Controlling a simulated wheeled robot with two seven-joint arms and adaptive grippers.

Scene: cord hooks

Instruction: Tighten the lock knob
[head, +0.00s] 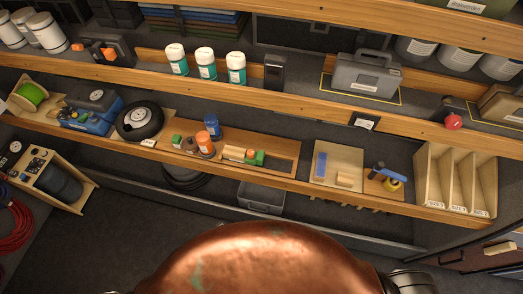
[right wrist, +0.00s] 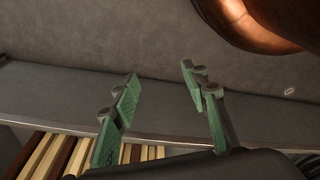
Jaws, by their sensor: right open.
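I cannot single out a lock knob for certain. A small round red knob-like part (head: 453,122) sits by a dark fitting at the front edge of the upper shelf, at the right of the head view; it is too small to tell whether it is the lock knob or how tight it is. My right gripper (right wrist: 158,84) shows only in the right wrist view. Its green-padded fingers are apart with nothing between them, above a grey surface, and no knob is near them. My left gripper is out of view.
The lower wooden shelf (head: 330,187) carries a black wheel (head: 140,120), bottles and small blocks. A wooden divider rack (head: 455,178) stands at its right end. A grey bin (head: 261,197) sits below. Light and dark slats (right wrist: 40,155) lie at lower left in the wrist view.

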